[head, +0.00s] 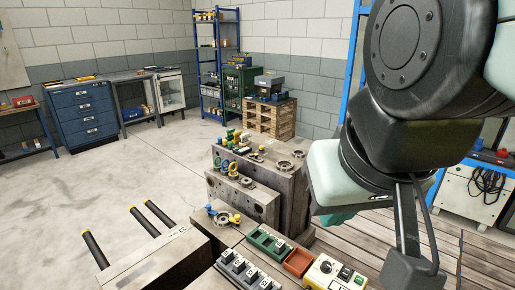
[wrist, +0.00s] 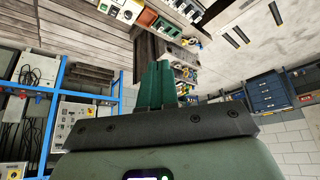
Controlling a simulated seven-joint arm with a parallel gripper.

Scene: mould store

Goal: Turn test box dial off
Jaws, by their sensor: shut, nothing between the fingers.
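The dial's setting is too small to read. My gripper (wrist: 159,64) has green fingers that are shut together with nothing between them. It is raised, apart from the test box. In the head view my arm hides most of the gripper.
Beside the box stand an orange-red tray (head: 298,262), a green block (head: 268,243) and a row of grey switches (head: 247,271). Behind are stone-like mould blocks (head: 245,200) with small parts on top. A white cabinet with cables (head: 472,194) stands at right. Open floor lies at left.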

